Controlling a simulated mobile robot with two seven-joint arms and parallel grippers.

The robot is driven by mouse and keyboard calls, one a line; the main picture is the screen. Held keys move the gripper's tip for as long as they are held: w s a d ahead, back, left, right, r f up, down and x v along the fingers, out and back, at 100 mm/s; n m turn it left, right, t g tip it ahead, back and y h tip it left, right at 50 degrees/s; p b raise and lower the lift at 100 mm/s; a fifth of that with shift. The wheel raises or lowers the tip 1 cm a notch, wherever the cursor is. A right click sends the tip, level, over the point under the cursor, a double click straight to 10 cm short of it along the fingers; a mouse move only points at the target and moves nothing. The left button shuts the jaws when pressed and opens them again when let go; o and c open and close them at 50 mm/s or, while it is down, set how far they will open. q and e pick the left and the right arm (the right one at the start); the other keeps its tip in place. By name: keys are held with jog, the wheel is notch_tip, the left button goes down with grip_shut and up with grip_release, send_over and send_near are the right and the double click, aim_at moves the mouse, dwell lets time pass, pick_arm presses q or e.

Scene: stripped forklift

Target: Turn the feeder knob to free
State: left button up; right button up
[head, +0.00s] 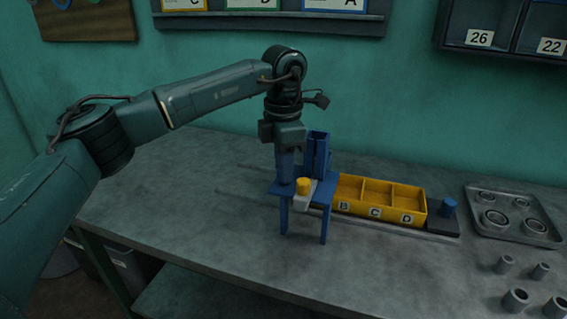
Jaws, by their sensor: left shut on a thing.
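A blue feeder stand (323,202) with legs and an upright blue chute (318,150) stands on the bench at the left end of a yellow tray. A yellow round cap (303,183) sits on a pale block at its front. My left gripper (285,168) points straight down over the left part of the stand. It is shut on a blue upright piece (286,176), just left of the yellow cap and apart from it. The jaws hide much of the grip, and I cannot tell whether this piece is the knob. My right gripper is not in view.
The yellow tray (428,210) has compartments marked B, C and D. A grey tray (470,218) of rings and several loose grey sleeves lie further right.

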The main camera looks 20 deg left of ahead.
pick_arm(q)
jog(key=n, duration=0.6)
jog(key=shift+r+n, duration=0.1)
jog(key=shift+n, duration=0.2)
jog(key=n, duration=0.6)
jog(key=shift+n, duration=0.3)
jog(key=o, duration=1)
jog(key=shift+c, duration=0.2)
notch_tip(320, 180, up, 13)
